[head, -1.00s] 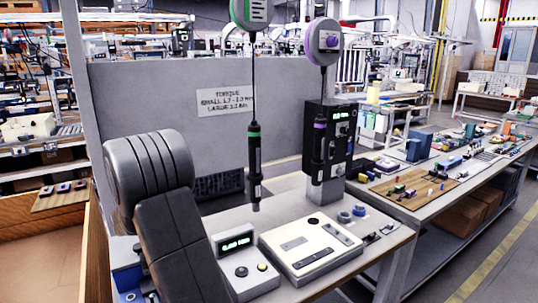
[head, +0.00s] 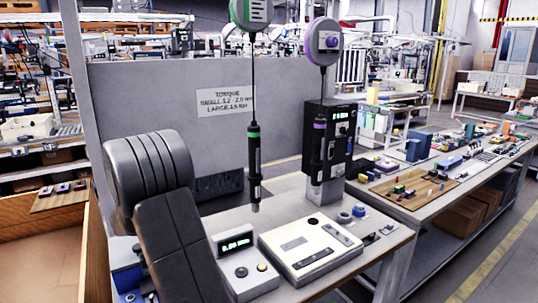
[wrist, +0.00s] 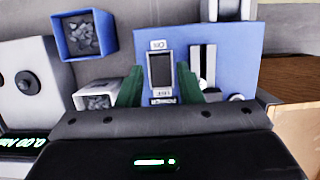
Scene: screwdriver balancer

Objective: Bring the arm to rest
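My arm stands at the left of the head view, its grey shoulder and dark link rising beside the workbench (head: 205,275). My gripper shows only in the wrist view (wrist: 159,82); the arm hides it in the head view. Its two green fingers stand apart with nothing between them, so it is open. Beyond the fingers is a blue panel (wrist: 226,45) with a switch marked ON and OFF (wrist: 160,70). A green-banded screwdriver (head: 254,165) hangs upright from a green balancer (head: 252,12). A purple-banded screwdriver (head: 318,150) hangs from a purple balancer (head: 322,42).
A torque meter with a lit display (head: 237,245) and a white fixture (head: 308,250) sit on the bench. Blue (wrist: 85,33) and white (wrist: 97,95) bins of small parts lie left of the fingers. A black control box (head: 340,130) stands behind the purple screwdriver.

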